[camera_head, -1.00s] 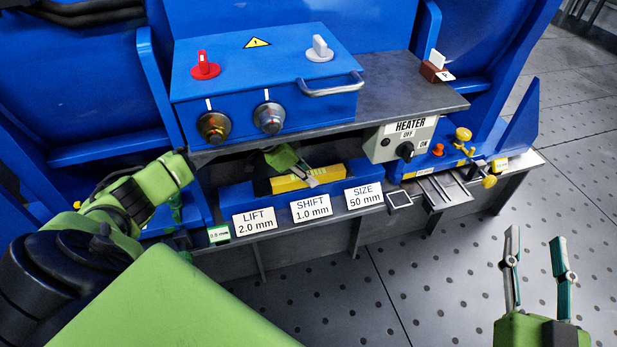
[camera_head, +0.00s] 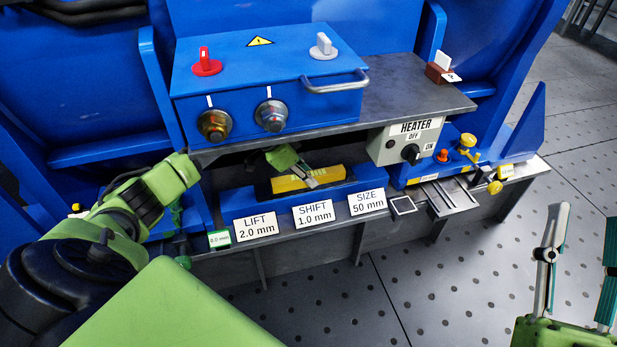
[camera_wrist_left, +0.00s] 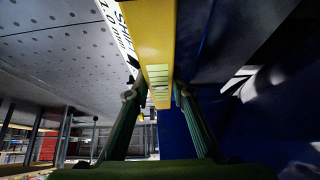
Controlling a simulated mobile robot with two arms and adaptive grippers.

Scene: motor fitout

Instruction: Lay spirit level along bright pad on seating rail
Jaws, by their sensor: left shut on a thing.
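The yellow spirit level (camera_head: 324,177) is under the steel shelf, just behind the label plates, roughly along the blue rail (camera_head: 236,202). My left gripper (camera_head: 303,172) reaches in under the shelf and is shut on the level. In the left wrist view the level (camera_wrist_left: 150,35) runs between the two fingers (camera_wrist_left: 155,95). I cannot tell whether the level touches the rail or hangs just above it. I cannot make out the bright pad. My right gripper (camera_head: 584,235) is open and empty over the floor at the right.
The steel shelf (camera_head: 410,88) and the blue control box (camera_head: 265,85) overhang the level. The heater box (camera_head: 405,142) is close to its right. Labels LIFT (camera_head: 255,226), SHIFT (camera_head: 313,213) and SIZE (camera_head: 367,201) line the front edge. The floor in front is clear.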

